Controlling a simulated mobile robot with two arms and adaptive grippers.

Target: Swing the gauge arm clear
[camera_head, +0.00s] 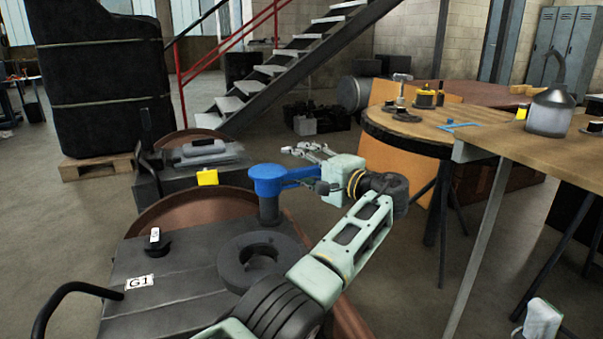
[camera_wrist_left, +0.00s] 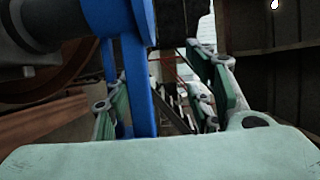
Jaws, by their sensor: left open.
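The blue gauge arm (camera_head: 268,180) stands on a dark post on the grey machine block and reaches right toward my left gripper (camera_head: 306,165). In the left wrist view, the blue bar of the gauge arm (camera_wrist_left: 141,85) runs down close to the finger on the left of the open left gripper (camera_wrist_left: 165,100). Whether they touch cannot be told.
The block (camera_head: 185,265) carries a dark ring (camera_head: 250,262), a small black knob and a G1 label (camera_head: 139,282). A yellow tag (camera_head: 207,177) shows behind. A round table (camera_head: 440,128) and a wooden bench (camera_head: 540,150) stand at the right. Stairs rise at the back.

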